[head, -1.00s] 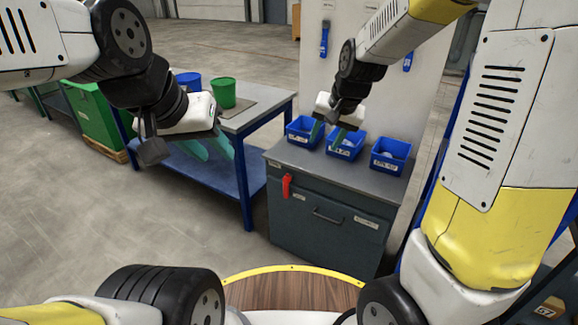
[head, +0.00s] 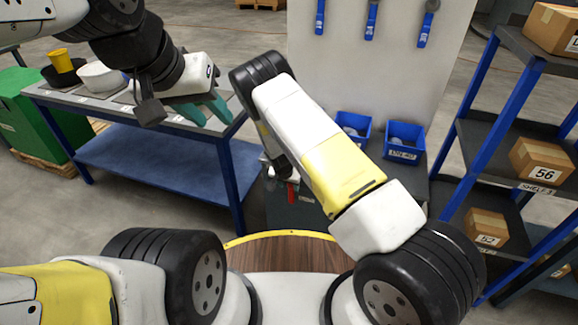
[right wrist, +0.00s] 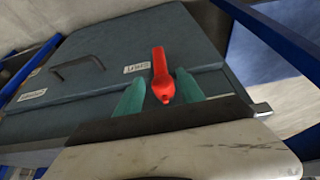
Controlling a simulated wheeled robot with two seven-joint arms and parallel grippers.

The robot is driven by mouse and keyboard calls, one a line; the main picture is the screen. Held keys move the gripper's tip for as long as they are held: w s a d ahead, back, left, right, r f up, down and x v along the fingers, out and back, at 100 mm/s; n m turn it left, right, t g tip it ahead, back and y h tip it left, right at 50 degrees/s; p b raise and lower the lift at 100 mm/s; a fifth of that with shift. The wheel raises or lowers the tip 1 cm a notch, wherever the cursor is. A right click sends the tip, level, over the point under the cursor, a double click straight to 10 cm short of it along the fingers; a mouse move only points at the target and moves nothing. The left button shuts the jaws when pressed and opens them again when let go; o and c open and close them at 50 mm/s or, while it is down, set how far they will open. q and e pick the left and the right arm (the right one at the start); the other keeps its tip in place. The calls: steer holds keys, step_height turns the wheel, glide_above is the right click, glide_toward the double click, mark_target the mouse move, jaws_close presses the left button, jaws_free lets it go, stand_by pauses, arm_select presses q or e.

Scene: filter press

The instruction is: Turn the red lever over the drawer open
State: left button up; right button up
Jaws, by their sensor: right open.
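The red lever (head: 291,192) is on the front of the grey drawer cabinet (head: 308,215), partly hidden by my right arm in the head view. In the right wrist view the lever (right wrist: 160,72) stands out from the drawer front (right wrist: 105,75), beside a small label. My right gripper (right wrist: 159,84) is open, with one teal finger on each side of the lever. The fingers look apart from it, but depth is hard to tell. The drawer handle (right wrist: 78,65) is to the left there. My left gripper (head: 212,115) is open and empty, in front of the blue-framed table.
The blue-framed table (head: 150,165) with a white bowl (head: 100,76) and a yellow cup (head: 60,58) stands left. Blue bins (head: 404,141) sit on the cabinet top. A shelf rack (head: 470,110) with boxes stands right. In the right wrist view, blue posts (right wrist: 275,35) are close by.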

mark_target(291, 191)
steer(key=x, duration=0.8)
jaws_close()
